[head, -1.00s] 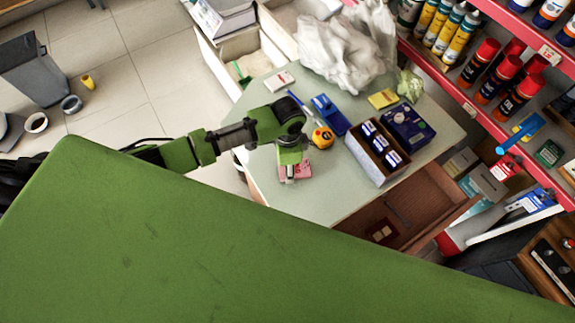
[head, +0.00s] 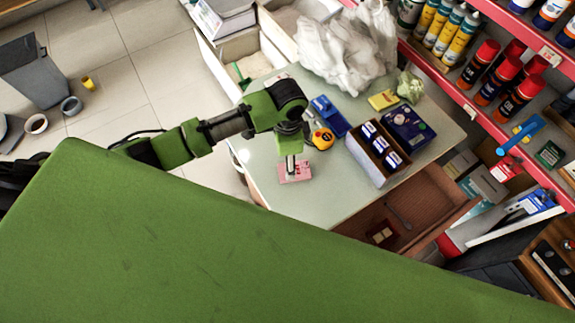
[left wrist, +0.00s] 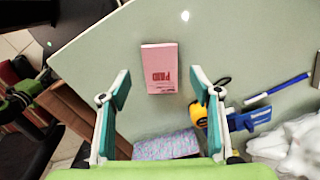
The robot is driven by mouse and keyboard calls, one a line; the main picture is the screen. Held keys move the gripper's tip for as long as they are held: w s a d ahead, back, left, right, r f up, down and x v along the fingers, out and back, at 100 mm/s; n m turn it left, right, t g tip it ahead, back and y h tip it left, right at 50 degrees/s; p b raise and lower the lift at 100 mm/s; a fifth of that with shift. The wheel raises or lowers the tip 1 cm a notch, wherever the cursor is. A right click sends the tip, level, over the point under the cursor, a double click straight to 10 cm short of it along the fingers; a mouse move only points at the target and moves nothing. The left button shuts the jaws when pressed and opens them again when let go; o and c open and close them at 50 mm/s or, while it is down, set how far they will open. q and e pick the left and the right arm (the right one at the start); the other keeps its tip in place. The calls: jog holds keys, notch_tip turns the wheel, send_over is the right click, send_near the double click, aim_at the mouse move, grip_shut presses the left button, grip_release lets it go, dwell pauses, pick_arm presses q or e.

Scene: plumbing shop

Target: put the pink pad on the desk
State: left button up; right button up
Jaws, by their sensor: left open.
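The pink pad (head: 294,172) lies flat on the pale green desk (head: 330,201), near its left front edge. In the left wrist view the pink pad (left wrist: 161,68) is whole, with dark red print on it, beyond the fingertips. My left gripper (head: 291,166) is above the pad in the head view and hides part of it. In the left wrist view my left gripper (left wrist: 158,80) is open, its teal fingers spread wide with nothing between them. My right gripper is in neither view.
A yellow tape measure (head: 322,139), a blue tool (head: 331,115), and a box (head: 377,153) of small packs stand right of the pad. A white plastic bag (head: 345,50) lies behind. A drawer (head: 415,202) is open at the front. The desk in front of the box is clear.

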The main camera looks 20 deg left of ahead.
pick_arm(q)
notch_tip(320, 180, up, 6)
jog(key=shift+r, duration=0.15)
dwell(0.6)
